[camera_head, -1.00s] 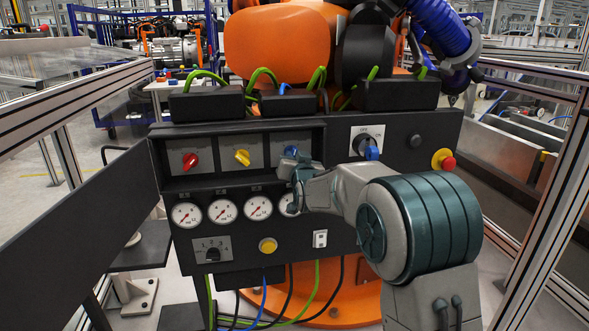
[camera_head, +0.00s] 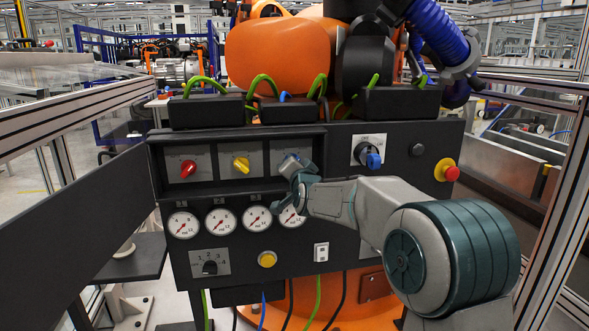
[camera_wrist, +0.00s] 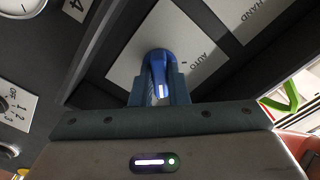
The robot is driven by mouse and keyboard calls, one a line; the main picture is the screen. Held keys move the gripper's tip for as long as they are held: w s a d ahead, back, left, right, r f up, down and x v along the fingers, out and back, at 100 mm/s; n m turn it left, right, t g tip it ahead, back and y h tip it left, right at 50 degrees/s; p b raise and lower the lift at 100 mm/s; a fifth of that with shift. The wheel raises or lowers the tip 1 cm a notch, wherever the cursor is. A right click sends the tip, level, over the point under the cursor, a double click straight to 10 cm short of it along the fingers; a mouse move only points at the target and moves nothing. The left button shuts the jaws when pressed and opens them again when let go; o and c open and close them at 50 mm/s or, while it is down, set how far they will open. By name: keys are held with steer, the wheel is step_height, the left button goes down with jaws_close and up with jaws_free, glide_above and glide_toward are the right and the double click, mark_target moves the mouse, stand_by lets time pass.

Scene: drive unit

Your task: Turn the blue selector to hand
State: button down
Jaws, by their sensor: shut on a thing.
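The blue selector (camera_wrist: 157,56) is a round knob with a raised grip bar on a light grey plate (camera_wrist: 120,72). In the wrist view my gripper (camera_wrist: 160,88) is shut on its grip bar, a finger on each side. The plate carries partly legible lettering that looks like AUTO. In the head view my gripper (camera_head: 295,168) is at the third plate of the upper row, and it covers most of the selector. The exact pointer angle is hard to tell there.
A red selector (camera_head: 188,168) and a yellow selector (camera_head: 241,164) sit to the left in the same recess. Another blue knob (camera_head: 368,156) and a red mushroom button (camera_head: 451,173) are to the right. Gauges (camera_head: 221,221) lie just below; the recess frame surrounds the row.

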stand_by(0.3)
steer(key=c, duration=1.4)
jaws_free()
steer(key=p+v, duration=0.1)
steer(key=v, duration=1.2)
steer(key=shift+s+p, duration=0.3)
steer(key=shift+s, duration=0.1)
steer(key=shift+d+r, duration=0.1)
steer(key=s+d+r+n+g+h+p, duration=0.1)
steer(key=s+d+r+g+p, duration=0.4)
steer(key=s+p, duration=0.5)
steer(key=s+d+r+n+g+h+p, duration=0.2)
steer(key=s+d+p, duration=0.5)
steer(key=s+p, duration=0.4)
steer(key=s+d+r+n+g+h+p, duration=0.2)
steer(key=s+d+r+g+p, duration=0.4)
steer(key=s+p, duration=0.5)
steer(key=shift+r+n+g, duration=0.4)
steer(key=shift+r+g, duration=0.4)
steer(key=shift+r, duration=0.1)
